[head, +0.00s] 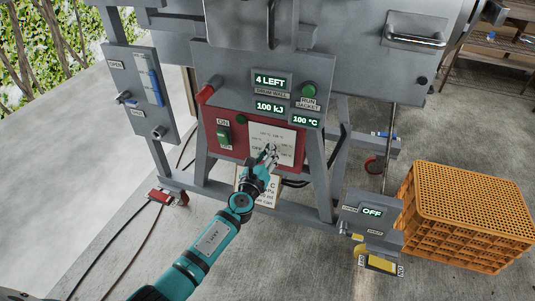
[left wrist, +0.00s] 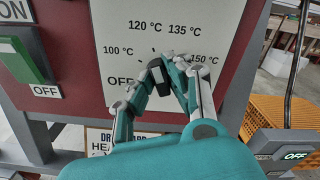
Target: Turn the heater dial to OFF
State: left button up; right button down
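The heater dial (left wrist: 158,80) is a small dark knob on a white scale plate (head: 286,134) set in a red panel. The plate in the left wrist view (left wrist: 112,18) reads OFF, 100, 120, 135 and 150 °C around the knob. The fingers hide much of the knob, so its exact pointing is hard to tell. My left gripper (head: 269,151) reaches up to the plate; in the left wrist view its fingertips (left wrist: 167,68) are drawn close together with the knob between them. My right gripper is not in view.
A green ON/OFF switch (head: 224,135) sits left of the plate. Displays above read 4 LEFT, 100 kJ (head: 270,107) and 100 °C (head: 306,121). A box showing OFF (head: 371,211) stands lower right, before orange crates (head: 465,213). A red knob (head: 206,94) juts out above.

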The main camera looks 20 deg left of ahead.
pick_arm(q)
grip_shut()
jog(key=shift+a+f+n+b, duration=0.1)
jog(key=shift+n+b, duration=0.5)
jog(key=shift+n, duration=3.8)
jog(key=shift+f+n+b, duration=0.1)
jog(key=shift+n+b, duration=0.45)
jog(key=shift+n, duration=3.85)
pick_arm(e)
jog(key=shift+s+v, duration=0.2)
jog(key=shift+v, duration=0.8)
pick_arm(q)
jog(key=shift+n, duration=0.3)
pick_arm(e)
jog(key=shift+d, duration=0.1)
pick_arm(q)
jog(key=o, duration=0.6)
grip_release()
